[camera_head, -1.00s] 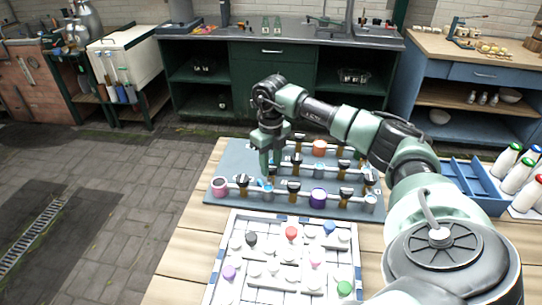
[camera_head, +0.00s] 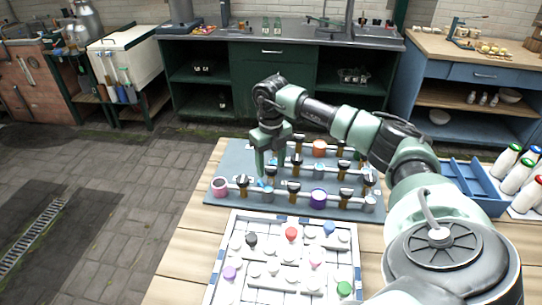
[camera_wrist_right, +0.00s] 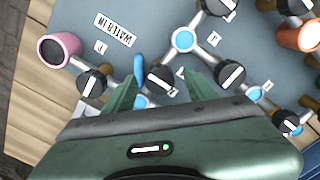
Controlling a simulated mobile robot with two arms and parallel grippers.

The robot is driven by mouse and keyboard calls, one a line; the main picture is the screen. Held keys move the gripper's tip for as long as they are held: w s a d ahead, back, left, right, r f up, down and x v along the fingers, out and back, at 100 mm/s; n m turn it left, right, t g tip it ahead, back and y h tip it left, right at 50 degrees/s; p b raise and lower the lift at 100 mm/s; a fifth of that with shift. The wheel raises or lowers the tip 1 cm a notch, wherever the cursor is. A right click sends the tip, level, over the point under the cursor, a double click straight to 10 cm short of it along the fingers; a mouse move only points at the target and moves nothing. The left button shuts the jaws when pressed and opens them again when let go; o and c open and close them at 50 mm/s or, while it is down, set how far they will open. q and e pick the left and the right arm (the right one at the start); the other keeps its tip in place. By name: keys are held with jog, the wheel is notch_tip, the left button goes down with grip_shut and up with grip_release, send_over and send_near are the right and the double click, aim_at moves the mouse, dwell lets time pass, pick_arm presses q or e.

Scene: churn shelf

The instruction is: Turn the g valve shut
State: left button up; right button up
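A grey-blue valve board (camera_head: 232,160) lies on the wooden table, with silver pipes, black-handled valves and small letter tags. My right gripper (camera_head: 270,168) points down over the board's left part. A blue piece (camera_wrist_right: 139,66) is beside the left finger. The tags are too small or turned to tell which valve is g. My left gripper is not in view.
A pink-rimmed cup (camera_head: 219,187) at the board's left end and a purple one (camera_head: 318,198) stand near other valves. A white tray (camera_head: 232,225) with coloured knobs lies in front. A blue crate (camera_head: 470,185) and bottles (camera_head: 507,160) are on the right.

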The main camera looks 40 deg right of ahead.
aim_at(271, 167)
notch_tip(271, 167, up, 8)
jog(key=shift+f+b, duration=0.1)
jog(key=shift+b, duration=0.6)
jog(key=shift+f, duration=0.1)
dwell(0.3)
